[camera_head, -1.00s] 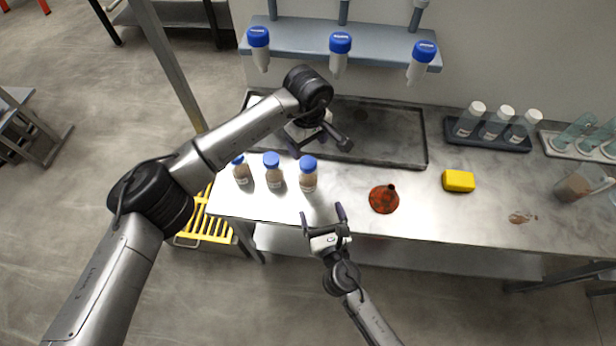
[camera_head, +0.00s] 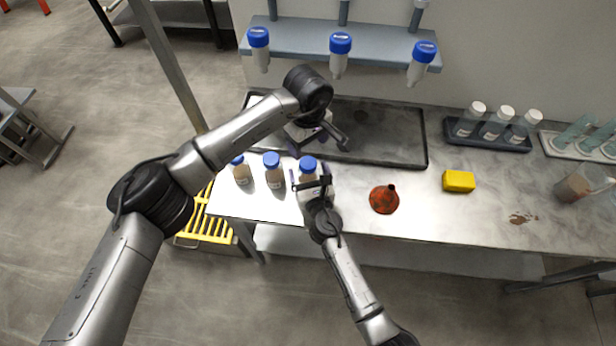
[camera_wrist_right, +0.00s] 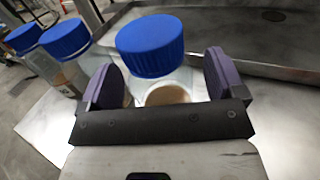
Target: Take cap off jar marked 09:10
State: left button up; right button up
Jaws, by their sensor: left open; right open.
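Three jars with blue caps stand in a row near the front left of the steel counter: a left jar (camera_head: 242,177), a middle jar (camera_head: 275,181) and a right jar (camera_head: 308,166). I cannot read a time on any label. My right gripper (camera_head: 311,179) is open, its fingers on either side of the right jar below the cap. The right wrist view shows that jar's blue cap (camera_wrist_right: 151,45) above and between the purple fingers, seated on the jar. My left gripper (camera_head: 314,141) is open and empty, just behind the right jar, over the dark tray's near edge.
The dark tray (camera_head: 390,162) lies behind the jars. A rusty red funnel (camera_head: 383,201) and a yellow sponge (camera_head: 458,181) lie to the right. Blue-capped bottles (camera_head: 340,55) hang upside down from a rack at the back. White-capped bottles (camera_head: 497,123) stand at the back right.

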aim_at(308, 163)
jog(key=shift+c, duration=0.2)
jog(key=c, duration=1.5)
grip_shut()
pick_arm(q)
jog(key=m, duration=0.1)
jog(key=a+m, duration=0.1)
jog(key=m, duration=0.1)
jog(key=m+y, duration=0.1)
jog(key=shift+w+a+r+m, duration=0.2)
jog(key=shift+w+a+m, duration=0.05)
jog(key=shift+a+m, duration=0.15)
jog(key=m, duration=0.2)
jog(key=d+m, duration=0.1)
jog(key=shift+s+f, duration=0.25)
jog(key=m, duration=0.3)
jog(key=shift+d+h, duration=0.3)
jog(key=shift+h, duration=0.1)
jog(key=shift+d+m, duration=0.1)
jog(key=shift+m, duration=1)
jog(key=shift+f, duration=4)
